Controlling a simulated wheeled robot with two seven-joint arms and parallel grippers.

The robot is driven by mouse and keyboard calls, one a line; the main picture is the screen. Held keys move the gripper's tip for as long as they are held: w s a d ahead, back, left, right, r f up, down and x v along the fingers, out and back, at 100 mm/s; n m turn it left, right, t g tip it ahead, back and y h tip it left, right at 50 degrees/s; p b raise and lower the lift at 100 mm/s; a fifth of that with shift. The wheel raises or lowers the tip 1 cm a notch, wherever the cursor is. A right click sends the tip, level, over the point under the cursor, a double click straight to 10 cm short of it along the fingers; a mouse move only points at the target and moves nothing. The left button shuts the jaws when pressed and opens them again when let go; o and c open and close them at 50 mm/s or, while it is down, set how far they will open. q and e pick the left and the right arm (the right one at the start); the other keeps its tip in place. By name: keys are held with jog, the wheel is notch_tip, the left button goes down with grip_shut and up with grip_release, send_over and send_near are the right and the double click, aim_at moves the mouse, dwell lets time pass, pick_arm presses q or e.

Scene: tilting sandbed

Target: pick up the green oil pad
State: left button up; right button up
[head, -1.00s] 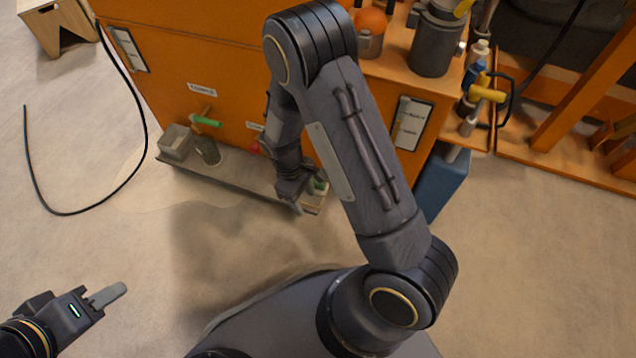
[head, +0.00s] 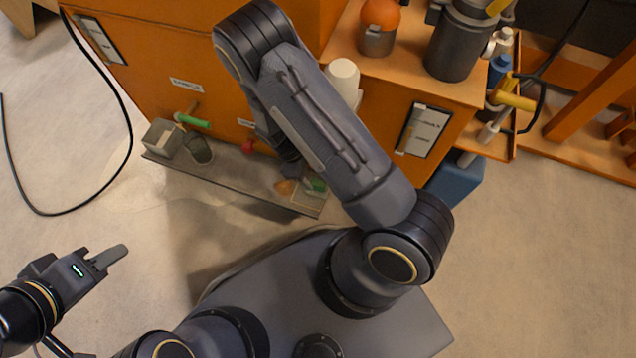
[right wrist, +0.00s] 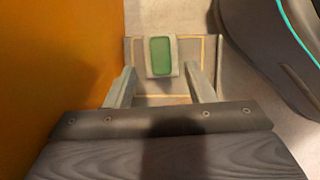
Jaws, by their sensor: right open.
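The green oil pad (right wrist: 160,57) lies on a small grey block near the tray's far edge in the right wrist view. In the head view a small green patch (head: 316,186) shows at the right end of the low shelf, beside my right forearm. My right gripper (right wrist: 161,87) is open and empty, its two fingers spread on the near side of the pad, not around it. In the head view this gripper is mostly hidden behind my arm. My left gripper (head: 107,258) hangs over the floor at the lower left, far from the pad; its finger gap is not clear.
The low grey shelf (head: 226,176) runs along the orange cabinet (head: 160,70). A grey box (head: 162,138), a dark cup (head: 199,149) and a green-handled valve (head: 192,120) are at its left. A red knob (head: 248,146) sits mid-cabinet. The floor in front is open.

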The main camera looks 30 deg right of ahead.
aim_at(317, 182)
jog(key=b+x, duration=0.3)
jog(key=x, duration=0.2)
jog(key=shift+s+d+f, duration=0.1)
jog(key=shift+s+d, duration=0.05)
jog(key=shift+s, duration=0.1)
jog(key=shift+c, duration=0.3)
jog(key=c, duration=1)
